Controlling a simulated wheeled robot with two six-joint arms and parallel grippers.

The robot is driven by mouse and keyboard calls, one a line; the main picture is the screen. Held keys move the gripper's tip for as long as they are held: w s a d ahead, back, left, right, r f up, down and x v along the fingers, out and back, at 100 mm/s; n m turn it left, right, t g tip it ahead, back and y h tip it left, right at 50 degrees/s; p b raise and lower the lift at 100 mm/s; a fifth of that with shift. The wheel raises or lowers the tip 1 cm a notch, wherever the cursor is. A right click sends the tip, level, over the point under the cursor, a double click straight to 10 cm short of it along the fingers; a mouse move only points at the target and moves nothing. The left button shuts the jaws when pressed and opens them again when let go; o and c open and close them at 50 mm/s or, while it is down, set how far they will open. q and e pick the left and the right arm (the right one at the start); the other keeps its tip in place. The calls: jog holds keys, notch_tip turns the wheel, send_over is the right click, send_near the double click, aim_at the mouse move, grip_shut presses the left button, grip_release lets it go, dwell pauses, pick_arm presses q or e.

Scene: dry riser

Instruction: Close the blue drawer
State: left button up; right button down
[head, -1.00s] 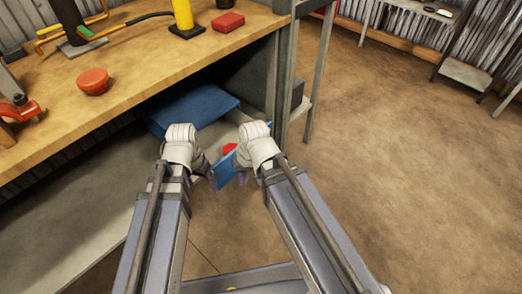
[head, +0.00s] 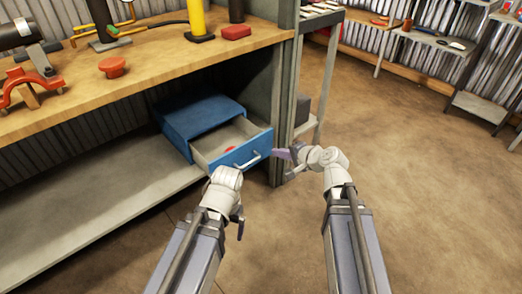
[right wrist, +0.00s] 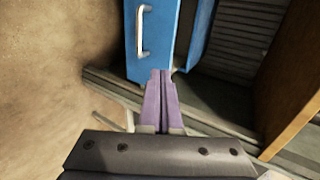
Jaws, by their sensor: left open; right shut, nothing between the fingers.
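The blue drawer (head: 240,152) is pulled out of its blue cabinet (head: 203,117) on the lower shelf. A silver handle is on its front, and a red item (head: 230,149) lies inside. The drawer front and handle also show in the right wrist view (right wrist: 150,40). My left gripper (head: 239,222) is open in front of the drawer, low in the picture; its fingers are mostly hidden by its own wrist. My right gripper (head: 284,154) is shut and empty, its purple fingers just right of the drawer front. In the right wrist view its tips (right wrist: 160,74) appear by the front's lower end; contact is unclear.
A wooden workbench (head: 150,55) with tools and red items stands above the shelf (head: 90,205). A grey bench post (head: 284,100) rises close to the drawer's right side. Open floor (head: 420,170) lies to the right.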

jog(key=b, duration=0.5)
send_near(249, 143)
notch_tip(249, 143, down, 4)
jog(key=w+a, duration=0.1)
jog(key=w, duration=0.1)
jog(key=shift+w+a+r, duration=0.3)
jog(key=shift+w+a, duration=0.85)
jog(key=shift+w, duration=0.05)
jog(key=shift+w, duration=0.1)
jog(key=w+a, duration=0.9)
jog(key=w, duration=0.4)
jog(key=shift+a, duration=0.35)
jog(key=shift+w, duration=0.2)
